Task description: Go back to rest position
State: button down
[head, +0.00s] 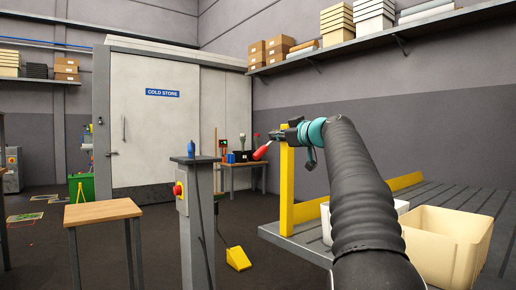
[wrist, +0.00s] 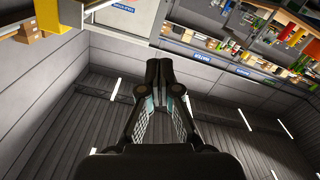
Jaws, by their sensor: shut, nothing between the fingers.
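My gripper (wrist: 160,70) is shut, its two dark fingers together with nothing between them in the wrist view. In the head view my black arm rises from the lower right, and my gripper (head: 283,135) is at its far end, raised in front of a yellow post (head: 287,180) and pointing left. A small red item (head: 262,150) shows near the gripper's tip; I cannot tell what it is. No tulip bunch can be made out clearly.
A cream bin (head: 440,262) and a slatted bench (head: 480,200) are at the right. A grey pedestal with a red button (head: 178,190) stands left of my arm. A wooden table (head: 102,211) stands further left. The cold store door (head: 150,130) is behind, with open floor before it.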

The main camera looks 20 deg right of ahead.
jog(key=shift+s, duration=0.1)
notch_tip(320, 180, down, 12)
jog(key=d+m+g+h, duration=0.2)
jog(key=d+m+g, duration=0.1)
jog(key=m, duration=0.3)
jog(key=s+a+f+m+g+p, duration=0.1)
jog(key=s+a+f+m+g, duration=0.1)
jog(key=f, duration=0.3)
jog(key=s+a+f+m+g, duration=0.2)
jog(key=s+f, duration=0.1)
jog(key=f, duration=0.2)
jog(key=s+a+f+g+h+p, duration=0.1)
jog(key=s+a+f+g+p, duration=0.1)
jog(key=s+a+f, duration=0.45)
jog(key=s+a+f+g+p, duration=0.2)
jog(key=s+a, duration=0.2)
jog(key=s, duration=0.6)
jog(key=s+a+f+g+h+p, duration=0.1)
jog(key=s+a+f, duration=0.4)
jog(key=s, duration=0.3)
jog(key=s+a+r+n+p, duration=0.1)
jog(key=s+a+n+p, duration=0.2)
jog(key=s+a, duration=0.3)
jog(key=s+p, duration=0.1)
jog(key=s, duration=0.4)
jog(key=shift+s+a+r+p, duration=0.2)
jog(key=shift+a+r+p, duration=0.1)
jog(key=shift+a+r, duration=0.1)
